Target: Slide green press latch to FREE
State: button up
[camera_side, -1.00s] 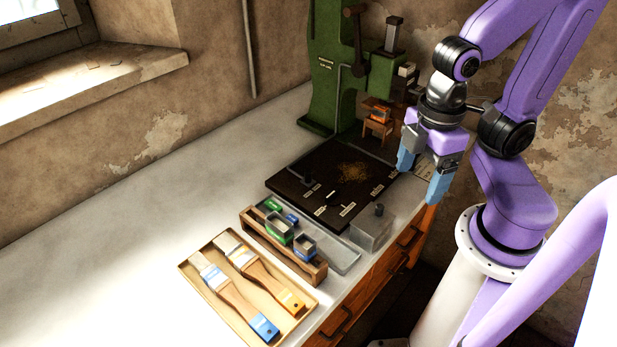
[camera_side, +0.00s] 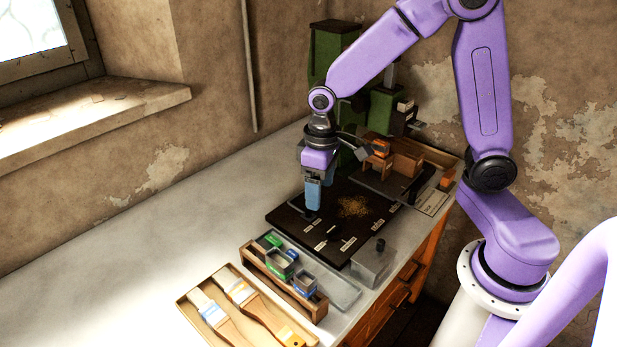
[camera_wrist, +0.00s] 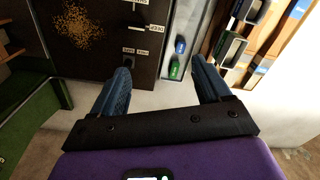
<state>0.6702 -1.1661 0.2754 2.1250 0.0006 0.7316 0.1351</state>
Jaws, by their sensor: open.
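The green press (camera_side: 335,50) stands at the back of the bench, partly hidden by my arm. In front of it lies a dark board (camera_side: 283,219) with small white labels and black slider knobs. My gripper (camera_side: 312,208) is open, pointing down over the board's left end. In the wrist view my gripper (camera_wrist: 163,76) has its fingers spread apart, with two small labels (camera_wrist: 135,51) just ahead of the left finger, too small to read surely. A small dark knob seems to sit by that fingertip; I cannot tell whether it is the latch or whether a finger touches it.
A wooden rack (camera_side: 255,262) of small blue and green boxes, a grey metal block (camera_side: 372,262) and a tray (camera_side: 186,304) with brushes lie nearer the front. A wooden fixture (camera_side: 407,155) with orange parts stands at right. The bench left of the board is clear.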

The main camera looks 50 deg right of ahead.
aim_at(308, 211)
jog(key=w+d+f+m, duration=0.1)
jog(key=w+d+f, duration=0.1)
jog(key=w, duration=0.1)
jog(key=w+d+f+m, duration=0.1)
jog(key=w+d, duration=0.1)
jog(key=w+d+f+m, duration=0.2)
jog(key=w, duration=0.1)
jog(key=shift+w+f, duration=0.3)
jog(key=shift+f, duration=0.05)
jog(key=shift+w+d+f, duration=0.15)
jog(key=shift+f, duration=0.1)
notch_tip(308, 211, down, 10)
jog(key=shift+r, duration=0.2)
jog(key=c, duration=1.4)
